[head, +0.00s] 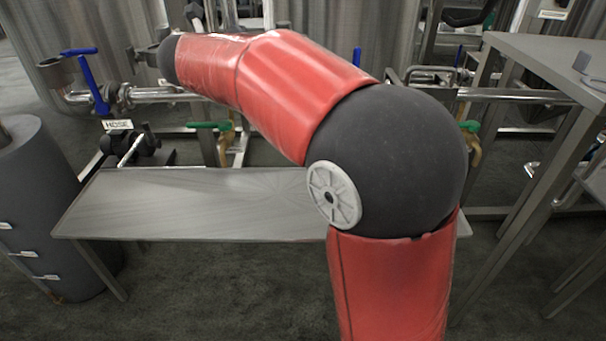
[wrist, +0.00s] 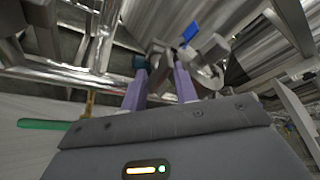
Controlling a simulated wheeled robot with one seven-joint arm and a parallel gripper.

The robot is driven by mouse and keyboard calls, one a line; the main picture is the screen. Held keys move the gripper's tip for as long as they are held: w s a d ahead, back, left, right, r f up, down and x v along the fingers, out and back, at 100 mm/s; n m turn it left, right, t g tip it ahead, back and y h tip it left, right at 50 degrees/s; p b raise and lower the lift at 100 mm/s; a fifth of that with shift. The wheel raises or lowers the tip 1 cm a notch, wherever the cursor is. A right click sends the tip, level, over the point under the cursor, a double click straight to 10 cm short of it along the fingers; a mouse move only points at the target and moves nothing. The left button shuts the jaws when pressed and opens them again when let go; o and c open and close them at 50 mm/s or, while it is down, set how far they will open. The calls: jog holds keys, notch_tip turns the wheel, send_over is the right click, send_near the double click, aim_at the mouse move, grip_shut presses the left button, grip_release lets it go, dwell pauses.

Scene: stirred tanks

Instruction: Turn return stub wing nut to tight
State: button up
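In the wrist view my gripper (wrist: 161,72) has its two purple fingers apart. A small brownish metal piece (wrist: 160,60), which looks like the wing nut on its clamp, shows between the fingertips. I cannot tell whether the fingers press on it or only stand around it. The open pipe stub (wrist: 212,50) is just right of the fingertips, with a blue valve handle (wrist: 190,33) above it. In the head view the stub (head: 55,72) and a blue handle (head: 92,85) are at the upper left. My arm reaches towards them; the fingers cannot be made out there.
A bare steel table (head: 180,205) stands below my arm. A grey cylinder (head: 35,210) is at the left, and a HOSE label (head: 117,125) is behind the table. Green-handled valves (head: 208,125) sit on the pipework. A taller steel table (head: 545,60) stands at the right.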

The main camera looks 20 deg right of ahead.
jog(key=s+a+n+t+h, duration=0.1)
jog(key=s+a+n+h, duration=0.2)
jog(key=s+a+n, duration=0.35)
jog(key=s+r+n+t+y+p, duration=0.45)
jog(key=r+n+y, duration=0.25)
jog(key=n+y, duration=0.75)
jog(key=s+d+f+n+g+h+p, duration=0.1)
jog(key=s+d+f+n+g, duration=0.3)
jog(key=s, duration=0.6)
jog(key=s+d+f+n+g+h+p, duration=0.1)
jog(key=s+d+f+n+g+p, duration=0.3)
jog(key=s+f+n+g, duration=0.2)
jog(key=s+f+n, duration=0.2)
jog(key=s+f, duration=0.2)
jog(key=s, duration=0.1)
jog(key=shift+f, duration=0.2)
jog(key=shift+d+g, duration=0.1)
jog(key=shift+g, duration=0.15)
